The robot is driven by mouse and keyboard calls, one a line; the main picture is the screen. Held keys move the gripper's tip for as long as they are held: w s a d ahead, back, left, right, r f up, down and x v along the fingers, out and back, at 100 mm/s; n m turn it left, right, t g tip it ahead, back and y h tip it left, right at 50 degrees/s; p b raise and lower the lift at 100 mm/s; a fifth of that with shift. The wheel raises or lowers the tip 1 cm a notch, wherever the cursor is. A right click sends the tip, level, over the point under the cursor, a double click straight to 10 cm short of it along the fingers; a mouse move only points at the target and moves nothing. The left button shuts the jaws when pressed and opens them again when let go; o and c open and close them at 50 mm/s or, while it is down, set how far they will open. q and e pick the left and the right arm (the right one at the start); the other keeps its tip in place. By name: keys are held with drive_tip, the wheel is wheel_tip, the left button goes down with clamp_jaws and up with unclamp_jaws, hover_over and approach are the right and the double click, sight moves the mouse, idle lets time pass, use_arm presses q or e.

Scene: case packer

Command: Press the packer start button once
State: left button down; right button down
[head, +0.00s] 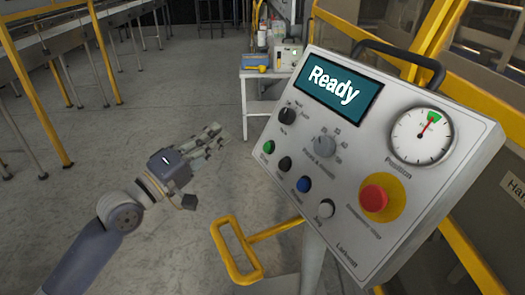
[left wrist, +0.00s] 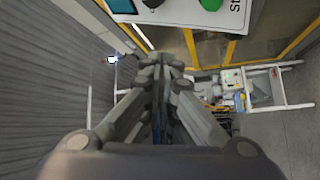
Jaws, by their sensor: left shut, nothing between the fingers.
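The control panel (head: 255,150) stands tilted on a post, and its screen (head: 338,92) reads "Ready". The green button (head: 268,147) sits at the left end of a row of buttons. In the left wrist view, a green button (left wrist: 211,4) is cut off at the top edge, beside a label beginning "St". My left gripper (head: 218,137) is shut and empty, left of the panel and apart from the green button. Its closed fingers also show in the left wrist view (left wrist: 162,65). My right gripper is not in view.
The panel also carries a black button (head: 285,164), a blue one (head: 304,185), a white one (head: 326,208), knobs, a gauge (head: 422,135) and a red emergency stop (head: 375,198). A yellow bar handle (head: 235,252) sticks out below. A small white table (head: 262,95) stands behind.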

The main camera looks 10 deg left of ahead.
sight(267, 147)
use_arm(q)
drive_tip(key=shift+w+d, duration=0.1)
drive_tip(key=shift+w, duration=0.05)
drive_tip(key=w+d+f+b, duration=0.1)
drive_tip(key=w+d+f, duration=0.3)
drive_tip(key=w+d, duration=0.1)
drive_tip(key=shift+d+f, duration=0.25)
drive_tip(key=shift+d, duration=0.15)
idle(1.6)
drive_tip(key=shift+w+d+f, duration=0.15)
drive_tip(key=shift+d, duration=0.1)
